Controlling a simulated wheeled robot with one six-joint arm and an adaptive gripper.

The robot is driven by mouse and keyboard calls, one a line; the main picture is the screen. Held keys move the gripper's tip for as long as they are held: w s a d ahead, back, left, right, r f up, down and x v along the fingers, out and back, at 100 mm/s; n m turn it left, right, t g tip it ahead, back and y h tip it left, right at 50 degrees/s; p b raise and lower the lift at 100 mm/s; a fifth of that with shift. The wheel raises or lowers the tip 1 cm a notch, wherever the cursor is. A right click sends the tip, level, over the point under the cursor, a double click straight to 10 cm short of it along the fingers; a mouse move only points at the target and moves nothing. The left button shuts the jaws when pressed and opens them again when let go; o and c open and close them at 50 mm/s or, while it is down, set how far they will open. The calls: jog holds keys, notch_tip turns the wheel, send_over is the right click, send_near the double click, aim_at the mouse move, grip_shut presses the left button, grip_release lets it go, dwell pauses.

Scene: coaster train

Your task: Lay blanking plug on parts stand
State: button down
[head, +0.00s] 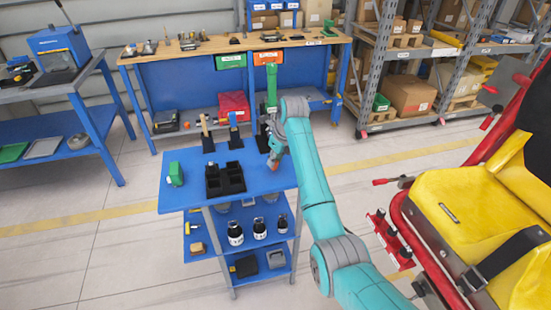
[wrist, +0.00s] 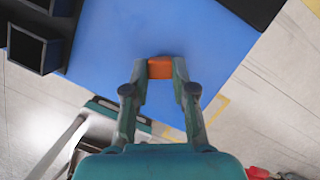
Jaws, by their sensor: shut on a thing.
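My gripper (head: 273,160) points down over the right part of the blue-topped parts stand (head: 262,180). In the wrist view, its two fingers are shut on a small orange block, which I take to be the blanking plug (wrist: 160,69). The blue stand top (wrist: 115,45) lies beneath it. I cannot tell whether the plug touches the top or is held just above it. In the head view the plug is mostly hidden by the gripper.
A black divided tray (head: 225,180) stands left of the gripper, with a green object (head: 175,174) farther left. Upright tools on black bases line the back edge. Bottles (head: 235,234) stand on the shelf below. A yellow seat (head: 480,220) is at right. The front right top is bare.

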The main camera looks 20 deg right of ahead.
jog(key=c, duration=0.9)
grip_release()
jog(key=shift+o, duration=0.2)
jog(key=v, duration=1.2)
